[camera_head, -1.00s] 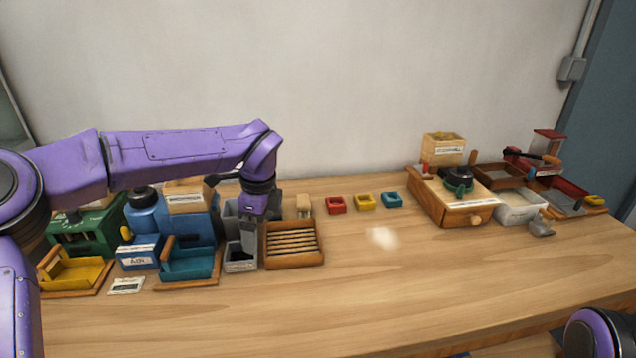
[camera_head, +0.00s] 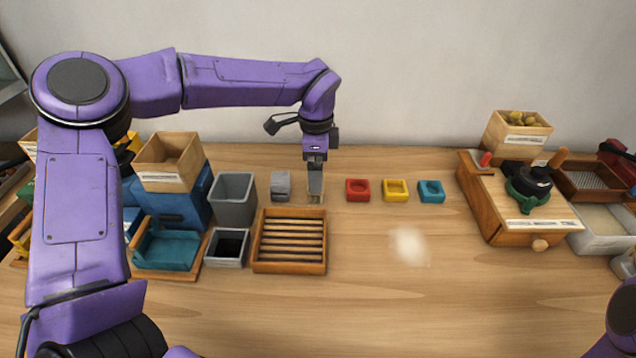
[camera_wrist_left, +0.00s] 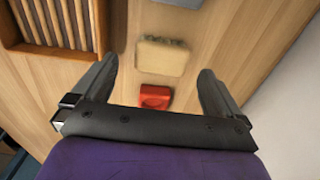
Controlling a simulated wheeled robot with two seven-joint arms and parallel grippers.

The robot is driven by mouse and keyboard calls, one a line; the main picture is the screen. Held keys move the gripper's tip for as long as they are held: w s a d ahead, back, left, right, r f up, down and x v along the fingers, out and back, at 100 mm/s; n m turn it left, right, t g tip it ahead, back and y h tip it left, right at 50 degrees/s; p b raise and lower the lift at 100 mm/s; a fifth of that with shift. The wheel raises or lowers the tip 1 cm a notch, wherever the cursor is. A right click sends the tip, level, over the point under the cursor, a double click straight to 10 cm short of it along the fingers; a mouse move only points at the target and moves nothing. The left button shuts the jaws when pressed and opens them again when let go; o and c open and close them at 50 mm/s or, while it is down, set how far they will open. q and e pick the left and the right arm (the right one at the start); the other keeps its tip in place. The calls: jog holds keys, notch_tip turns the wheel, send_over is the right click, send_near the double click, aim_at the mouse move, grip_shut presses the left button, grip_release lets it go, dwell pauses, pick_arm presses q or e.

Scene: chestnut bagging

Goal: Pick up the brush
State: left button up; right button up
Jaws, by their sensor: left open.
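The brush (camera_wrist_left: 163,56) shows in the left wrist view as a pale beige block with a bristly edge. It lies just past my left gripper's fingertips (camera_wrist_left: 157,78), between their lines, and the jaws are open and empty. In the head view my left gripper (camera_head: 315,190) points down at the back of the table, right over the brush's spot. Only a small pale bit of the brush (camera_head: 315,199) shows under the fingers there. The height gap between fingers and brush cannot be told. My right gripper is out of view; only part of my right arm shows at lower right.
A slatted wooden tray (camera_head: 254,257) lies in front of the gripper. A grey block (camera_head: 281,186) stands left of it. Red (camera_head: 358,190), yellow (camera_head: 396,190) and teal (camera_head: 431,191) dishes lie to the right. Grey bins (camera_head: 235,210) stand left.

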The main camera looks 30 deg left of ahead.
pick_arm(q)
jog(key=f, duration=0.2)
jog(key=f+p, duration=0.1)
jog(key=f, duration=0.1)
jog(key=shift+w+f, duration=0.2)
jog(key=shift+f, duration=0.15)
jog(key=shift+s+f, duration=0.1)
jog(key=shift+f, duration=0.2)
jog(key=c, duration=1)
notch_tip(320, 180, up, 4)
jog(key=p, duration=0.3)
jog(key=shift+f, duration=0.1)
jog(key=d+r, duration=0.1)
jog(key=s+d+r, duration=0.1)
jog(key=d+r, duration=0.1)
jog(key=r, duration=0.1)
jog(key=shift+s, duration=0.4)
jog(key=shift+s+d+r+b, duration=0.3)
jog(key=shift+s+d+r, duration=0.6)
jog(key=shift+d, duration=0.6)
jog(key=shift+s+d+r+b, duration=0.35)
jog(key=shift+s+d+r, duration=0.55)
jog(key=shift+d, duration=0.55)
jog(key=shift+s+d+r+b, duration=0.3)
jog(key=shift+s+d+r, duration=0.55)
jog(key=shift+d, duration=0.65)
